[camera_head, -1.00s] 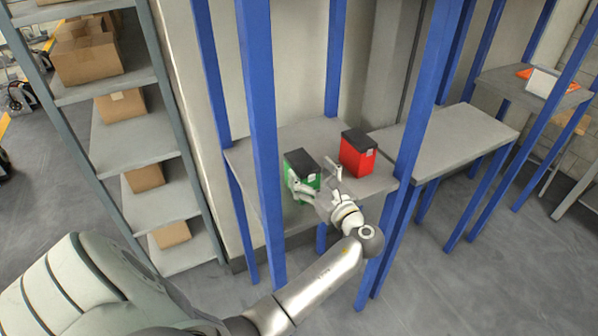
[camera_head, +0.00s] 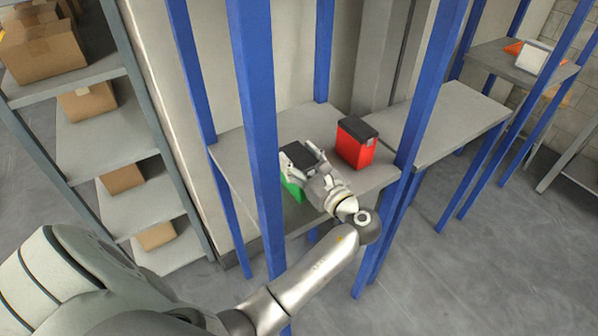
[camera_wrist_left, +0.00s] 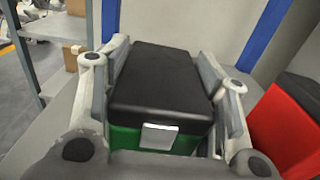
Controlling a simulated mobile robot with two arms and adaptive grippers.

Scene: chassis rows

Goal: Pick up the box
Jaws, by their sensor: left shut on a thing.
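A green box with a black lid (camera_head: 293,190) stands on the grey shelf between blue posts, partly hidden by my left gripper. In the left wrist view the black lid (camera_wrist_left: 165,80) fills the middle, with a light label on the front edge. My left gripper (camera_head: 302,155) is shut on this box, one finger along each side; it also shows in the left wrist view (camera_wrist_left: 165,75). A red box with a black lid (camera_head: 356,145) stands to the right on the same shelf, apart from the gripper. My right gripper is not in view.
Blue posts (camera_head: 257,130) rise in front of and around the shelf (camera_head: 335,180). An empty grey shelf (camera_head: 445,120) adjoins on the right. A rack with cardboard boxes (camera_head: 90,102) stands at the left.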

